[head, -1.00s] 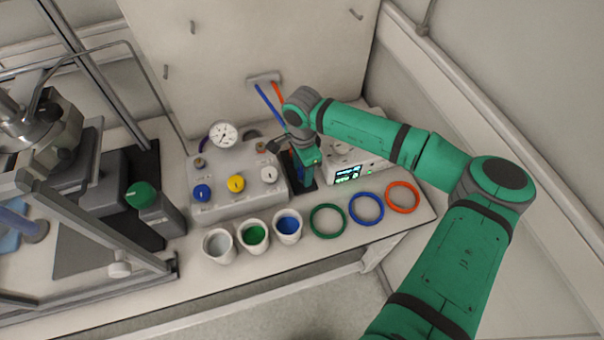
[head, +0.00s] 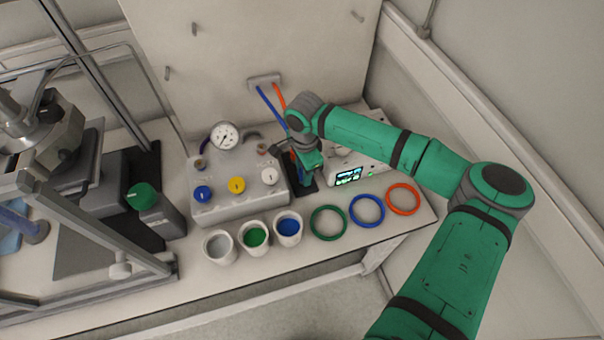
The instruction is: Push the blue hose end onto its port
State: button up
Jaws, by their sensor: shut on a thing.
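The blue hose (head: 269,102) hangs from a grey bracket (head: 264,80) on the back panel, beside a red-orange hose (head: 279,97). It runs down behind my wrist, and its lower end is hidden there. My gripper (head: 278,149) is at the right end of the grey valve box (head: 238,209), by the small instrument with a lit display. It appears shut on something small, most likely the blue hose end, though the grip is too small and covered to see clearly. The port is not clearly visible, so I cannot tell whether hose and port touch.
The valve box carries a gauge (head: 224,136) and blue, yellow and white knobs. A display instrument (head: 349,177) stands right of my wrist. Cups (head: 219,247) and green, blue and orange rings (head: 329,222) line the bench front. A metal frame (head: 95,231) and reactor stand left.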

jog(key=shift+r, duration=0.75)
jog(key=s+a+r, duration=0.4)
jog(key=s+r, duration=0.7)
jog(key=s, duration=0.2)
jog(key=shift+s+r, duration=0.15)
jog(key=shift+r, duration=0.05)
jog(key=shift+a, duration=0.1)
